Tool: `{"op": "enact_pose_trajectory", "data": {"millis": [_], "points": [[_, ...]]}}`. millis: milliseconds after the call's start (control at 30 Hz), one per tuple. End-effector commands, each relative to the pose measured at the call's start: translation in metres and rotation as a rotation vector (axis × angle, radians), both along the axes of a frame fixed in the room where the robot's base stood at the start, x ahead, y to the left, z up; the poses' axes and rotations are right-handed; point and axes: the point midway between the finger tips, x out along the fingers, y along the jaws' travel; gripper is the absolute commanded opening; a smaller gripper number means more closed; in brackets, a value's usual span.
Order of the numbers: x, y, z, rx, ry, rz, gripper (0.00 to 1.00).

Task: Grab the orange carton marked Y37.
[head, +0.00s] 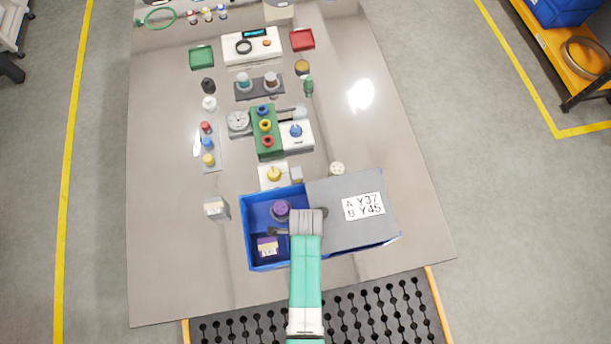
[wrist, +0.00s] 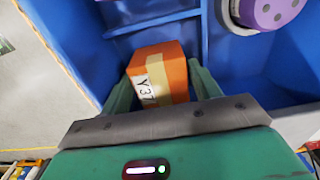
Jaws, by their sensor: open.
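In the wrist view, the orange carton (wrist: 158,68) has a paler tan band and a white label reading Y37. It sits inside the blue bin, between the two green fingers of my open gripper (wrist: 163,88). The fingers flank its sides; I cannot tell whether they touch it. In the head view, my gripper is over the blue bin (head: 246,232), beside the edge of a grey cover (head: 340,207) whose sign reads A Y37, B Y45.
The bin's blue walls surround my fingers.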

Motion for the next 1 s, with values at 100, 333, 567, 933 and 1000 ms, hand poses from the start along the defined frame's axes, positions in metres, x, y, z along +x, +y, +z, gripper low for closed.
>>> {"op": "enact_pose_trajectory", "data": {"millis": [100,333,567,933,1000], "points": [[0.000,0.000,-0.013,0.000,0.000,0.000,0.62],[0.000,0.000,-0.013,0.000,-0.001,0.000,0.60],[0.000,0.000,-0.013,0.000,-0.001,0.000,0.22],[0.000,0.004,0.004,0.000,-0.003,0.001,0.22],[0.000,0.004,0.018,0.000,-0.004,0.001,0.22]]}}
